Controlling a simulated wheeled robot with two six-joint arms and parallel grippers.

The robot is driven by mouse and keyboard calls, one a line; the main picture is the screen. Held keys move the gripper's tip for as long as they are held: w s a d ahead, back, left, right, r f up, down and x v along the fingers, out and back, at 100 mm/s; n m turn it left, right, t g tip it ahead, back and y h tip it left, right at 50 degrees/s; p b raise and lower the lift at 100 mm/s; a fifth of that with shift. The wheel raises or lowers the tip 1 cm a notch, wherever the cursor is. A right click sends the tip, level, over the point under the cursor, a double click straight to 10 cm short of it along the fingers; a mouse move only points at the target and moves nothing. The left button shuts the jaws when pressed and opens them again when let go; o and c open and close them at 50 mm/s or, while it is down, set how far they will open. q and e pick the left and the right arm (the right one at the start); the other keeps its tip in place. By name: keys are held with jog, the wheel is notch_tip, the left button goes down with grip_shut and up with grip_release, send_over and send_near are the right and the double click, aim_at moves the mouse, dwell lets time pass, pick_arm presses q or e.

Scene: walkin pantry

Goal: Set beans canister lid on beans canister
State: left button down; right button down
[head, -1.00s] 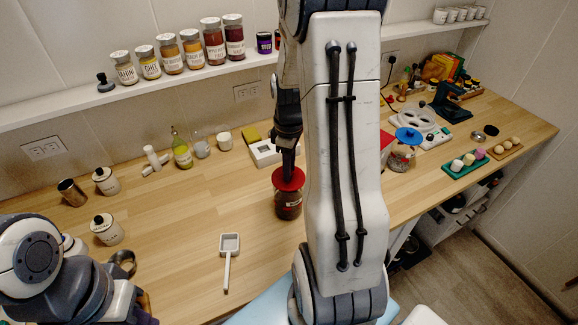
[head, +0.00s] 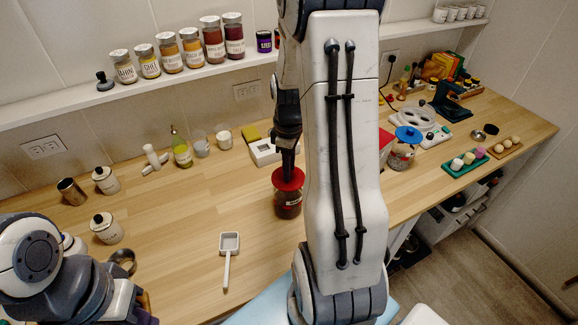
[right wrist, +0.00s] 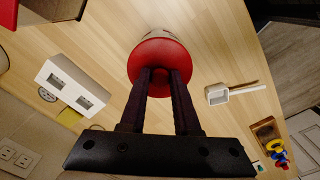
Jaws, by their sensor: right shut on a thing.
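The red beans canister lid (head: 289,179) is at the mouth of the beans canister (head: 288,206), a dark-filled jar standing on the wooden counter. My right gripper (head: 288,162) points down from above and is shut on the lid's top. In the right wrist view the fingertips (right wrist: 164,72) meet the red lid (right wrist: 160,52), with a small pale part of the canister (right wrist: 158,33) showing beyond it. I cannot tell whether the lid is fully seated or slightly above the rim. My left arm is at the lower left; its fingers are not visible.
A white scoop (head: 228,258) lies in front of the canister. A white box-like device (head: 264,152) stands behind it. A blue-lidded jar (head: 403,148) stands to the right, past my arm.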

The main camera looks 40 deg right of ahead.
jog(key=shift+f, duration=0.3)
jog(key=c, duration=0.9)
grip_release()
notch_tip(320, 180, up, 11)
jog(key=p, duration=0.9)
